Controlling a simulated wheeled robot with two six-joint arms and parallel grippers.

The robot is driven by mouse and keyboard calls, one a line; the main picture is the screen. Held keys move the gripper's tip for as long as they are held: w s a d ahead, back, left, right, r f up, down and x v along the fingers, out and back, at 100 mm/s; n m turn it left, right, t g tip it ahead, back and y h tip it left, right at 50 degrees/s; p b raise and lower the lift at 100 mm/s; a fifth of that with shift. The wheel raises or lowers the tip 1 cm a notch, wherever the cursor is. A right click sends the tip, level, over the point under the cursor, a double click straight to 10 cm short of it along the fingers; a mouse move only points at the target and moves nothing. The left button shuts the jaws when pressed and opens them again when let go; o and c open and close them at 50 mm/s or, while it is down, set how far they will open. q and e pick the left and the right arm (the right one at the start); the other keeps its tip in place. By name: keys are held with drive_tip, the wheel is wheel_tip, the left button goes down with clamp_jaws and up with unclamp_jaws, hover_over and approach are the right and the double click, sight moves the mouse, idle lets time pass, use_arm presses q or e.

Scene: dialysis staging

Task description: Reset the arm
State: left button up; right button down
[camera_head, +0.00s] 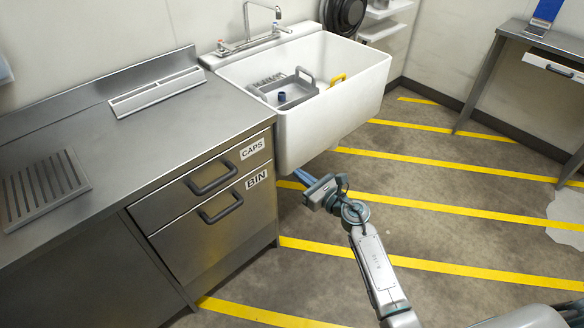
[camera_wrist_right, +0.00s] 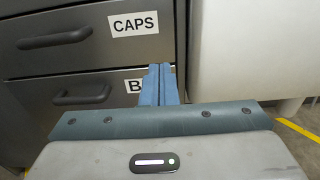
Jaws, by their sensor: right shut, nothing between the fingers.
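My right arm (camera_head: 375,262) reaches up from the lower right in the head view. Its gripper (camera_head: 300,176) is shut and empty, in front of the gap between the drawer cabinet and the white sink. In the right wrist view the blue fingers (camera_wrist_right: 160,80) lie together, in front of the cabinet's right edge and partly over the BIN label. My left gripper is not in view.
The CAPS drawer (camera_head: 233,164) and the BIN drawer (camera_head: 235,215) are shut, with dark handles. A deep white sink (camera_head: 338,112) holds a grey tray (camera_head: 283,89), a small blue item (camera_head: 282,97) and a yellow item (camera_head: 338,79).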

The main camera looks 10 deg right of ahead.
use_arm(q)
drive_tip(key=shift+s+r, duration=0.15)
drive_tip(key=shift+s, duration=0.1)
use_arm(e)
drive_tip(key=shift+s+d+f, duration=0.15)
drive_tip(key=shift+s+d, duration=0.05)
